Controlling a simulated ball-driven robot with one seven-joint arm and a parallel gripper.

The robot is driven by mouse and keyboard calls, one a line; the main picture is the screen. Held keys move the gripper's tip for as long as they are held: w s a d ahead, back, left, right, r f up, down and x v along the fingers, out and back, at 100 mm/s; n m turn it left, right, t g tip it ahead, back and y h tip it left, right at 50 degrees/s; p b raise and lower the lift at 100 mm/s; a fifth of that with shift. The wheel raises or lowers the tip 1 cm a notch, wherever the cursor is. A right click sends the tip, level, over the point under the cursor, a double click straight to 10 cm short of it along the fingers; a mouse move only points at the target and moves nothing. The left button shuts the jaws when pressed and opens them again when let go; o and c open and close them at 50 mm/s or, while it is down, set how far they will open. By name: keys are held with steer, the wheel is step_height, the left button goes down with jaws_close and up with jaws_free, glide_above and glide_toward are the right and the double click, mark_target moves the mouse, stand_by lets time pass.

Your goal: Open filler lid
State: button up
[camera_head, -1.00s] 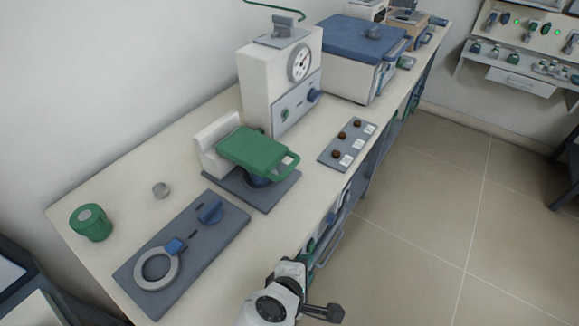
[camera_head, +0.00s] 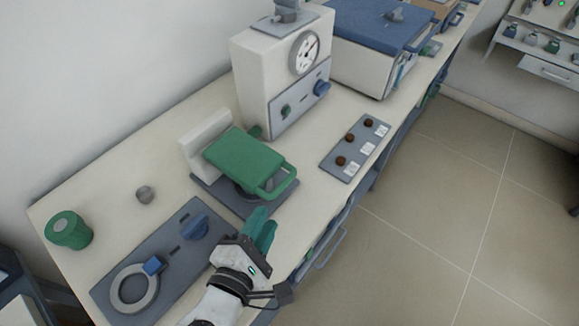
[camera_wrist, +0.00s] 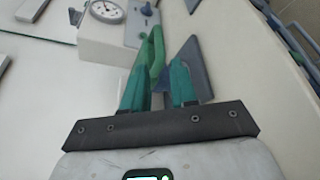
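A grey panel with a blue knob (camera_head: 195,227) and a ring (camera_head: 135,288) lies to the left. A green jar (camera_head: 69,230) stands far left. A white gauge unit (camera_head: 257,85) stands behind the lid. A button panel (camera_head: 355,149) lies right. The floor beyond the bench is clear.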

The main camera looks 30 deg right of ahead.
mark_target(279, 192)
steer(key=x, duration=1.1)
steer(key=shift+p, duration=0.35)
jaws_close()
